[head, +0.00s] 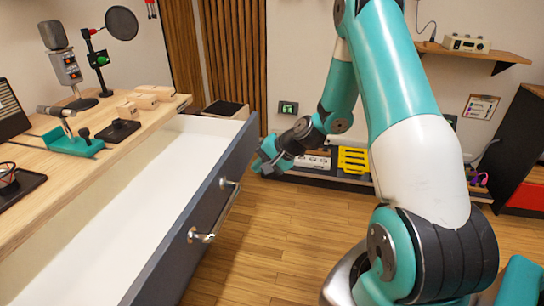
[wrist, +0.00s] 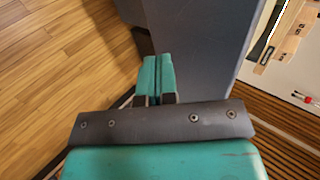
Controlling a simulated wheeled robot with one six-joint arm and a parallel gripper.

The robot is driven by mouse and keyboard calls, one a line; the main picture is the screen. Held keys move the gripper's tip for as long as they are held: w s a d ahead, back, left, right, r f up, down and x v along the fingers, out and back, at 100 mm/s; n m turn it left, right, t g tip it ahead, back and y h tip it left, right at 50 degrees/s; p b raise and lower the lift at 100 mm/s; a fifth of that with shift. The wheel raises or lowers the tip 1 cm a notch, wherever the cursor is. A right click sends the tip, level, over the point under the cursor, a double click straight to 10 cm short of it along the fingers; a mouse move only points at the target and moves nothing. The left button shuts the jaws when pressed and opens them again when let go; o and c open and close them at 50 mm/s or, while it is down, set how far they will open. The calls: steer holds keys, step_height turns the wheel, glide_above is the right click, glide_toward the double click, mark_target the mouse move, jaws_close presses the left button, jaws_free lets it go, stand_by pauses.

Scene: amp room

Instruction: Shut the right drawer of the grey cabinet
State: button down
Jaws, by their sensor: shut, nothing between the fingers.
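The drawer (head: 130,215) of the cabinet stands wide open in the head view, with a white inside and a dark grey front (head: 190,240). Its metal bar handle (head: 226,204) is on the outer face. My gripper (head: 262,165) is close to the far end of the drawer front, clear of the handle. In the wrist view my gripper's teal fingers (wrist: 158,75) are together and empty, beside a grey panel (wrist: 203,40). I cannot tell whether they touch it. The cabinet body is mostly hidden under the wooden top.
The wooden top (head: 45,190) carries a microphone (head: 62,60), small wooden blocks (head: 146,97) and a teal stand (head: 72,143). A low shelf with a yellow item (head: 353,160) lies along the back wall. The wood floor (head: 290,230) right of the drawer is clear.

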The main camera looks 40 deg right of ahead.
mark_target(235, 170)
steer(key=shift+w+a+f+p, duration=0.2)
steer(key=shift+w+a, duration=0.55)
steer(key=shift+w, duration=0.25)
steer(key=shift+w+a+f+p, duration=0.15)
steer(key=shift+w+a, duration=0.55)
steer(key=shift+w, duration=0.25)
